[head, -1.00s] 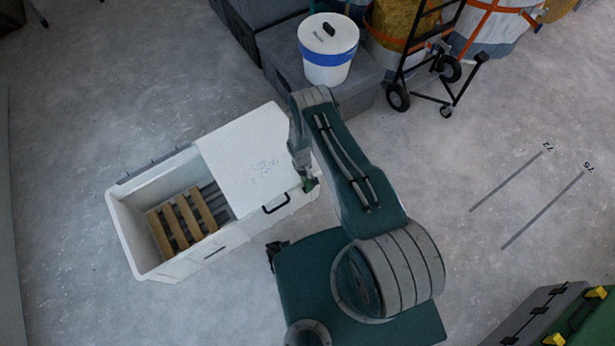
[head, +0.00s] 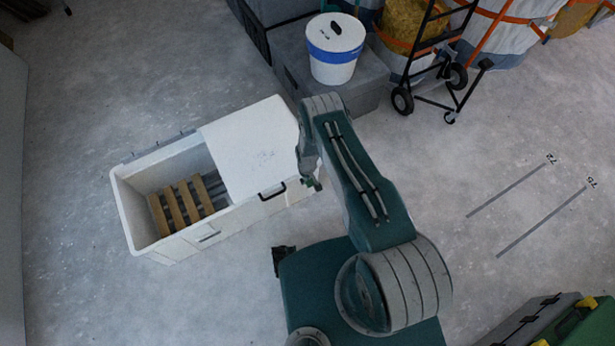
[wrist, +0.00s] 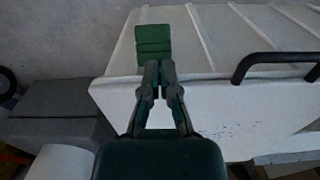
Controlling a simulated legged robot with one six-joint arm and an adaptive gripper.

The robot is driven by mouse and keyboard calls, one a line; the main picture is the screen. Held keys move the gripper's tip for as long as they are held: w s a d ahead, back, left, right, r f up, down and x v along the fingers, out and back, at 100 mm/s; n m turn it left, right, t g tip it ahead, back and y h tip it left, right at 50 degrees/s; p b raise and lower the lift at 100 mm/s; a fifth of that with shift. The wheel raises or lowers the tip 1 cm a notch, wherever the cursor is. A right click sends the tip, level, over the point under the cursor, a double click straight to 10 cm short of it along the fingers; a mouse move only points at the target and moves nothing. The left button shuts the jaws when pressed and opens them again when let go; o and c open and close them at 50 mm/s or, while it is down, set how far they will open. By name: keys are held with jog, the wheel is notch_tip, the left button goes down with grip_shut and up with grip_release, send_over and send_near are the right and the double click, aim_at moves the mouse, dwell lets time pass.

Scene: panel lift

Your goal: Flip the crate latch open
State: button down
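The white crate (head: 180,244) stands on the floor left of my arm, its left part open and a white lid panel (head: 250,150) over its right part. A green block, which looks like the latch (wrist: 153,40), shows at the crate's edge in the wrist view. My gripper (wrist: 159,72) has its two dark fingers together just below this block. I cannot tell whether they touch it or have any of it between them. In the head view my gripper (head: 313,184) is at the crate's right end, small and partly hidden by my arm.
A black handle (head: 273,191) sticks out from the crate's near side, right of the fingers in the wrist view (wrist: 270,62). Wooden slats (head: 180,205) lie inside the crate. A white bucket (head: 334,62) on a grey box and a hand truck (head: 430,70) stand behind.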

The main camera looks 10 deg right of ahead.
jog(key=shift+s+f, duration=0.1)
jog(key=shift+s, duration=0.2)
jog(key=shift+w, duration=0.15)
jog(key=shift+w+a+f, duration=0.15)
jog(key=shift+w+f, duration=0.15)
jog(key=shift+w, duration=0.35)
jog(key=shift+r, duration=0.1)
